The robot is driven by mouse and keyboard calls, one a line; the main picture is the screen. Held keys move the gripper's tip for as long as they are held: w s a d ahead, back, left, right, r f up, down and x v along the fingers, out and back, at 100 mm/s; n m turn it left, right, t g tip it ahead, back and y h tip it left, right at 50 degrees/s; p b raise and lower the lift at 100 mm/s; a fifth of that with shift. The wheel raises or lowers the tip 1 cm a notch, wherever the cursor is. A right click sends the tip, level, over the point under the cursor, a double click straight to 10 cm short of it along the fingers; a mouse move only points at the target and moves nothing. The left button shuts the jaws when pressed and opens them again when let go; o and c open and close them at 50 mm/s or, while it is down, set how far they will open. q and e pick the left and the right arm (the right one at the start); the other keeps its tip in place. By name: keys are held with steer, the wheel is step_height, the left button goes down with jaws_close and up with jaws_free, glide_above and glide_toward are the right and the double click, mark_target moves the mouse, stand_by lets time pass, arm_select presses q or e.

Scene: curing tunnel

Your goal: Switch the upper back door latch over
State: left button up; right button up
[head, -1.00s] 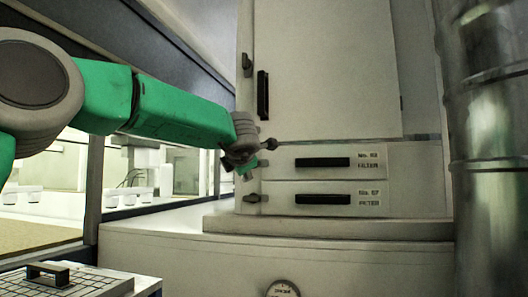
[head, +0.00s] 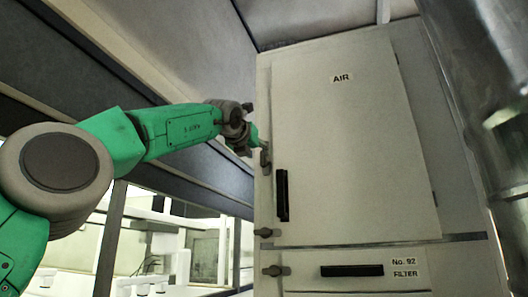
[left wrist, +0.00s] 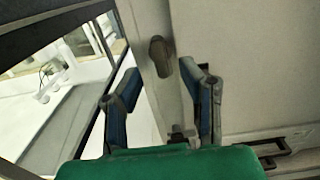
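The tall pale cabinet door marked AIR (head: 350,150) is shut. The upper latch (head: 265,158) is a dark grey knob on the frame at the door's left edge and appears upright. In the left wrist view the upper latch (left wrist: 161,57) stands just ahead of and between the two spread fingers, with no clear contact. My left gripper (head: 254,141) is open and empty, close to that latch; it also shows in the left wrist view (left wrist: 160,78). A second latch (head: 264,233) lies level further down. My right gripper is not in view.
A black door handle (head: 282,195) stands just right of the latches. Below is a drawer marked No. 92 FILTER (head: 403,268) with another latch (head: 272,270) at its left. A large metal duct (head: 480,110) is at the right. Windowed tunnel panels (head: 175,245) run along the left.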

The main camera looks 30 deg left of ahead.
mark_target(261, 157)
arm_select(q)
steer(key=p+x, duration=0.2)
steer(key=x, duration=0.2)
steer(key=shift+w+r, duration=0.15)
steer(key=shift+r, duration=0.05)
steer(key=shift+w+a+f+p, duration=0.15)
steer(key=shift+w+a+p, duration=0.1)
steer(key=shift+w+p, duration=0.25)
jaws_close()
steer(key=shift+w, duration=0.2)
